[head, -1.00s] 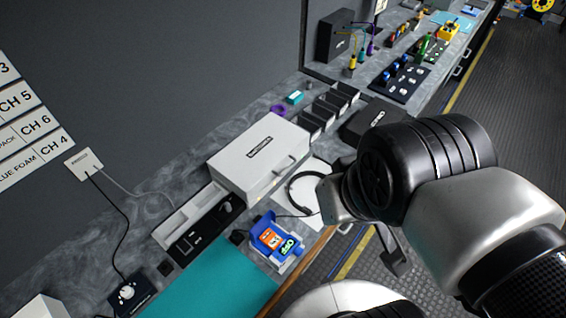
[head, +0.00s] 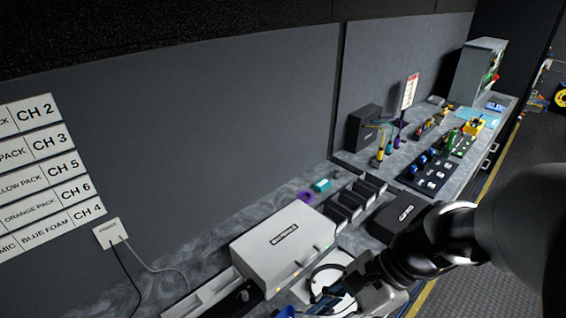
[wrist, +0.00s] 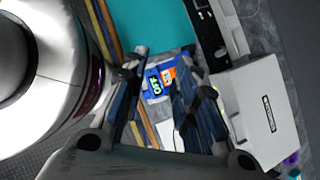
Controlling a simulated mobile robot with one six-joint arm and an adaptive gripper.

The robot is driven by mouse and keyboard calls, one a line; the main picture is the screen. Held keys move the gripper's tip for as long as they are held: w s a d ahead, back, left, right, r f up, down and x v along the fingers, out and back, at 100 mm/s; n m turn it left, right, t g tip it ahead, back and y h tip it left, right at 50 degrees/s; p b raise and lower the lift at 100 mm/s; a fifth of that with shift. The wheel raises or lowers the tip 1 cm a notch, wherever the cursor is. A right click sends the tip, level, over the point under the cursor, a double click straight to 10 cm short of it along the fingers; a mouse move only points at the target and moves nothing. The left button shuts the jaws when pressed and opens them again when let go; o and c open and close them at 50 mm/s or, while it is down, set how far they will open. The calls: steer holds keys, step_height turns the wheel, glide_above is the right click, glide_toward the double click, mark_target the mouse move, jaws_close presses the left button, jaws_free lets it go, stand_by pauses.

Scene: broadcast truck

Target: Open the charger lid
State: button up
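A white box (head: 285,243) with a dark label on its top stands on the counter, its lid shut. I take it to be the charger, though the label is too small to read. The white box also shows at the right of the wrist view (wrist: 264,112). My gripper (wrist: 172,76) is open and empty, its fingers spread. In the head view my gripper is at the lower edge, just right of the box's front, and partly cut off by the frame. I see no contact with the box.
A blue tray with orange and green items (wrist: 158,80) lies between the fingers in the wrist view, beyond them. A black case (head: 397,213) and several dark slots (head: 352,203) stand right of the box. A grey wall rises behind.

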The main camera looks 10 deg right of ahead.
steer(key=w+d+f+m+t+y, duration=0.1)
steer(key=w+d+f+m+t, duration=0.6)
steer(key=m, duration=0.8)
steer(key=w+d+f+m+t+y, duration=0.1)
steer(key=w+d+f+m+t, duration=0.5)
steer(key=m, duration=0.9)
steer(key=f+b+x, duration=0.1)
steer(key=x, duration=0.4)
steer(key=f+b+x, duration=0.1)
steer(key=x, duration=0.3)
steer(key=f+b+x, duration=0.1)
steer(key=b+x, duration=0.1)
steer(key=x, duration=0.3)
steer(key=shift+d+f, duration=0.1)
steer(key=shift+f, duration=0.15)
steer(key=shift+c, duration=0.4)
jaws_close()
